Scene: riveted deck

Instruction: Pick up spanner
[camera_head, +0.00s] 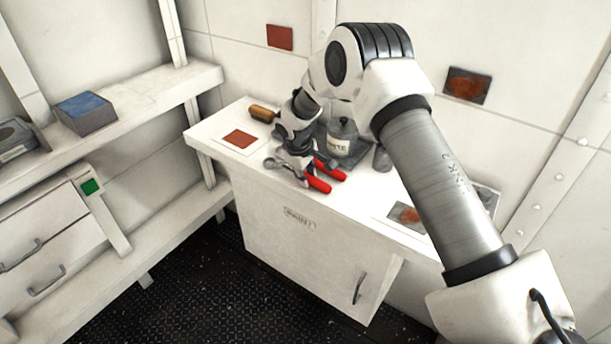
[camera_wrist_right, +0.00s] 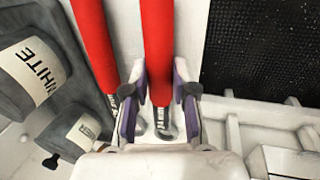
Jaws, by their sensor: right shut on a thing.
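The spanner (camera_head: 317,185) has a red handle and a grey ringed end, and lies across the white cabinet top near its front edge. In the right wrist view its red handle (camera_wrist_right: 158,45) runs up between the jaws. My right gripper (camera_head: 297,171) comes down from above. Its purple-padded fingers (camera_wrist_right: 155,103) are shut on the spanner, one on each side. I cannot tell whether the spanner touches the surface. A second red-handled tool (camera_head: 330,168) lies beside it, outside the jaws; it also shows in the wrist view (camera_wrist_right: 93,40). My left gripper is not in view.
On the paint cabinet (camera_head: 222,151), a grey paint tin (camera_head: 342,139) stands close behind the gripper. A wooden-handled tool (camera_head: 264,113) and a rust-red card (camera_head: 240,139) are to the left. A shelf (camera_head: 135,103) stands further left. Dark floor (camera_head: 215,290) lies in front.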

